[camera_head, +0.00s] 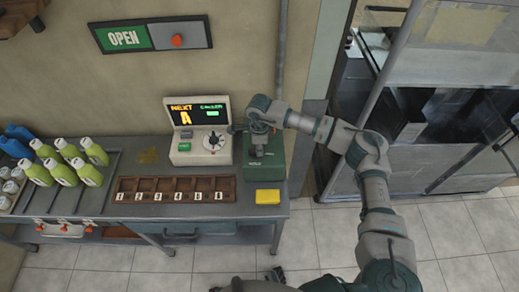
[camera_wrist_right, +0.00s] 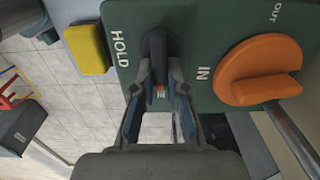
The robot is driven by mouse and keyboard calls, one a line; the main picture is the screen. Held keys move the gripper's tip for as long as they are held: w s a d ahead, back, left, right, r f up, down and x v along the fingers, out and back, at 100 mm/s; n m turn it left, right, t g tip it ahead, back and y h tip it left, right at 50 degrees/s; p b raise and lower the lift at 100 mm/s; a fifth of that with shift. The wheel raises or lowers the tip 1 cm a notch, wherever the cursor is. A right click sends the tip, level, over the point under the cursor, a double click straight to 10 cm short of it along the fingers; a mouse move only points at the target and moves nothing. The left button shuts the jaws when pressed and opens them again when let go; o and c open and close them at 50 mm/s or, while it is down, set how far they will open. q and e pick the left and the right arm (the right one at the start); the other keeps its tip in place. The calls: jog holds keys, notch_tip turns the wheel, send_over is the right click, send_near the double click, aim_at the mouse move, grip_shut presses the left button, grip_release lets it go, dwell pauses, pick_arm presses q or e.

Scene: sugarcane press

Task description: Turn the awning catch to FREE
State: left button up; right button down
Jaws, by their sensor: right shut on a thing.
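The awning catch is a dark lever (camera_wrist_right: 155,46) on a green box, beside the white word HOLD. The word FREE does not show. My right gripper (camera_wrist_right: 160,75) is shut on this lever, with one finger on each side of it. My left gripper is not seen.
An orange knob (camera_wrist_right: 258,72) marked IN and OUT sits close beside the catch. A yellow block (camera_head: 267,196) lies before the box. A press console (camera_head: 183,155) and a numbered wooden tray (camera_head: 176,197) stand to the left, with several green bottles (camera_head: 62,172) beyond.

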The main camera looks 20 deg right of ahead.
jog(key=shift+w+r, duration=0.2)
jog(key=c, duration=1.2)
grip_release()
jog(key=shift+f, duration=0.15)
notch_tip(320, 180, up, 12)
jog(key=shift+f, duration=0.1)
